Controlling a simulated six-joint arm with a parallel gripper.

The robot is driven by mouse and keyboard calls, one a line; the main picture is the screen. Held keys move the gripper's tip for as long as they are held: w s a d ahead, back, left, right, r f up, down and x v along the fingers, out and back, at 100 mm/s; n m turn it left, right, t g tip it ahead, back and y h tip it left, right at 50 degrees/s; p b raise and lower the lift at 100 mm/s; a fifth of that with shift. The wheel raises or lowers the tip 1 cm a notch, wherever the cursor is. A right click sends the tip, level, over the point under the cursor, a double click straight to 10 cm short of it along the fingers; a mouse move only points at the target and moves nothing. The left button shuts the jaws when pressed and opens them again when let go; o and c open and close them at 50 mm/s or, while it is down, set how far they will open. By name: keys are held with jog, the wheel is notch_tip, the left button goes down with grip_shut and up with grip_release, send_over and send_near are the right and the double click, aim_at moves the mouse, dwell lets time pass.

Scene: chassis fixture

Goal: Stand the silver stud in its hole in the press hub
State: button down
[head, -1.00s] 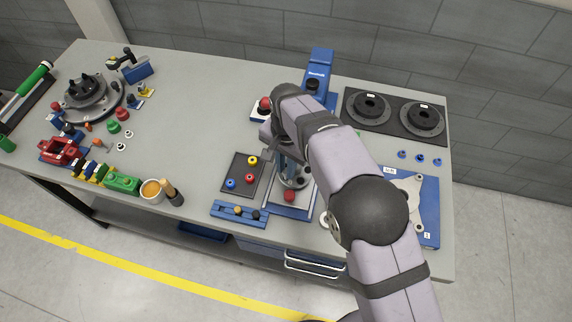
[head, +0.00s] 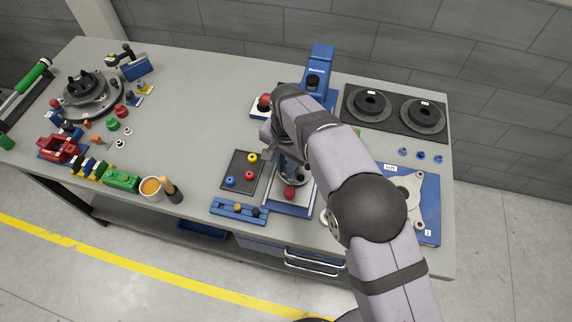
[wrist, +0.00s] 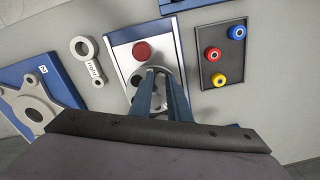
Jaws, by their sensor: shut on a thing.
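My gripper (wrist: 160,74) points down over the press base, its two blue fingers close together. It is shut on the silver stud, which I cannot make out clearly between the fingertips. The press hub (wrist: 139,77) is a round grey piece on the silver plate, partly hidden behind the fingers. The press plate with its red knob (wrist: 141,51) shows beside it. In the head view the press base (head: 290,207) is in front of the blue press column (head: 318,70), and my arm covers much of the hub. Whether the stud touches the hub is hidden.
A dark tray (wrist: 221,54) with red, blue and yellow knobs lies beside the press. A blue rail with knobs (head: 238,210) is in front of it. A grey link (wrist: 88,60) and a blue plate fixture (wrist: 25,85) lie on the other side.

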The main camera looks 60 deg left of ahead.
jog(key=shift+f, duration=0.3)
jog(key=c, duration=2)
grip_release()
jog(key=shift+r, duration=0.15)
jog(key=shift+r+p, duration=0.9)
jog(key=shift+r, duration=0.45)
jog(key=o, duration=0.6)
jog(key=shift+c, duration=0.2)
jog(key=shift+r+p, duration=1.6)
jog(key=shift+r, duration=0.65)
